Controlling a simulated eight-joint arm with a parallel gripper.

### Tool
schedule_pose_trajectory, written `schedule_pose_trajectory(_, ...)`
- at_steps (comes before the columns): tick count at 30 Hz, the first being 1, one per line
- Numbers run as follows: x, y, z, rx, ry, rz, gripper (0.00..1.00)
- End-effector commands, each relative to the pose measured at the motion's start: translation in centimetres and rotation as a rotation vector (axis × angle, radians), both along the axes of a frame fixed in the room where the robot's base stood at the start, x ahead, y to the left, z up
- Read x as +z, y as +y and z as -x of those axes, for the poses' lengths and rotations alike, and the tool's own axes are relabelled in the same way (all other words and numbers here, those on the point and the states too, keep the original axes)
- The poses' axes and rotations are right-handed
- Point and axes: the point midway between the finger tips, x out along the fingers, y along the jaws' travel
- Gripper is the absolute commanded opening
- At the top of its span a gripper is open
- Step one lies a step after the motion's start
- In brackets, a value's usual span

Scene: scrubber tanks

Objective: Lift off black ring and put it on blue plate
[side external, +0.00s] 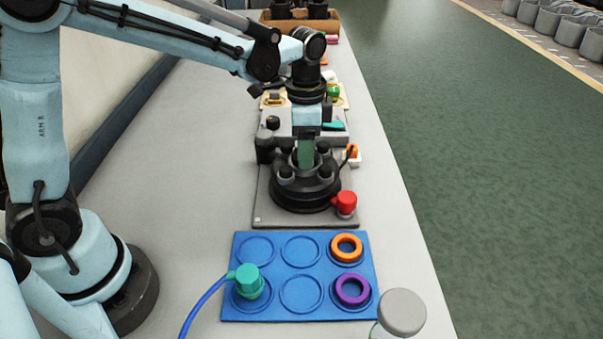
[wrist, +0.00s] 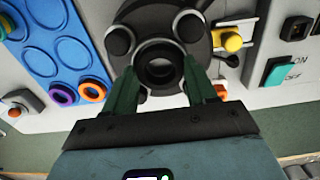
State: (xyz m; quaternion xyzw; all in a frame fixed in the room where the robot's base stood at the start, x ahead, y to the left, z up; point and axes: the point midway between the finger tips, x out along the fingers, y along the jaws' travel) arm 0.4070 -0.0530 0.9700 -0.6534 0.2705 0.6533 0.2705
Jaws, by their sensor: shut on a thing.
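My gripper (side external: 306,160) points down into the black round housing (side external: 304,197) on the grey base. Its two green fingers, also in the wrist view (wrist: 161,85), are shut on the black ring (wrist: 160,68) at the centre of the housing. The ring is within the housing's knobs; I cannot tell whether it is raised off its seat. The blue plate (side external: 273,271) lies in front of the housing and also shows in the wrist view (wrist: 48,62). Its top left, top middle and bottom middle recesses are empty.
On the plate, an orange ring (side external: 346,248) sits top right, a purple ring (side external: 353,289) bottom right and a teal connector with blue hose (side external: 248,282) bottom left. A red knob (side external: 345,202) sits beside the housing. A grey-lidded jar (side external: 402,312) stands near the plate's front right corner.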

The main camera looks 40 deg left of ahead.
Motion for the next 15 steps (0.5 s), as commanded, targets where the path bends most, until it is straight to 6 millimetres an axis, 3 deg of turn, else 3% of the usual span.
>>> schedule_pose_trajectory(15, 0.95, 0.00, 0.00, 0.000, 0.000, 0.000, 0.20)
